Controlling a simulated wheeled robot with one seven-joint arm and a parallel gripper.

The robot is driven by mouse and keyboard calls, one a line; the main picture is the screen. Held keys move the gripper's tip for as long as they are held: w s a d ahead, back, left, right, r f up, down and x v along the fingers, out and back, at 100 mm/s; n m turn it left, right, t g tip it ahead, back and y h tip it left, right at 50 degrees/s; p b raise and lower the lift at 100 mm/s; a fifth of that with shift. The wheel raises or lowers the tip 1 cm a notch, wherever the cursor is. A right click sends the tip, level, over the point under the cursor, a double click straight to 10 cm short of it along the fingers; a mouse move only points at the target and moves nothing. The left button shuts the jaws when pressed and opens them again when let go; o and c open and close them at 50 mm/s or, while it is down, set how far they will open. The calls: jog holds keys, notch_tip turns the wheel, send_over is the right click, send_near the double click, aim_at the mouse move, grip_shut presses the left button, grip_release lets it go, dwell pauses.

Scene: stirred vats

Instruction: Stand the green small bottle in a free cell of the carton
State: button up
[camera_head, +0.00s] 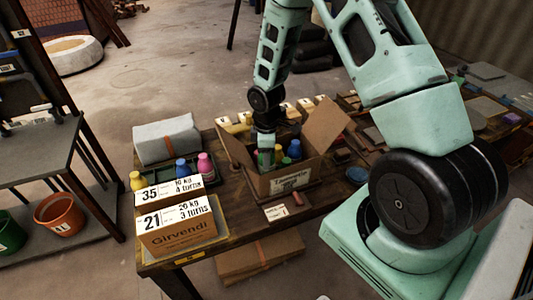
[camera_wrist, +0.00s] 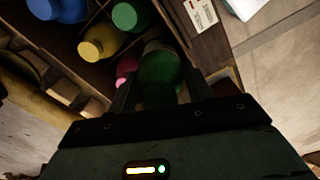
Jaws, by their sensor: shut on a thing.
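My gripper (camera_wrist: 158,88) is shut on the green small bottle (camera_wrist: 160,68), which sits between the two fingers in the wrist view. The open carton (camera_head: 296,180) stands on the table in the head view, its flaps spread outward. My gripper (camera_head: 264,148) is at the carton's left part, low over its opening. In the wrist view the carton holds a blue bottle (camera_wrist: 58,9), a yellow bottle (camera_wrist: 99,42), another green bottle (camera_wrist: 130,16) and a pink bottle (camera_wrist: 126,68), with dividers between. The base of the held bottle is hidden, so I cannot tell whether it touches the cell floor.
Two labelled boxes, marked 35 (camera_head: 170,190) and 21 (camera_head: 178,234), stand at the table's left front. Behind them a dark tray (camera_head: 209,180) holds bottles, beside a grey folded bundle (camera_head: 166,138). A small label card (camera_head: 276,212) lies before the carton.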

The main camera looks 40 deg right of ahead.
dwell(0.3)
jog(key=o, duration=1.2)
jog(key=shift+r, duration=0.1)
notch_tip(320, 180, up, 10)
jog(key=p, duration=0.8)
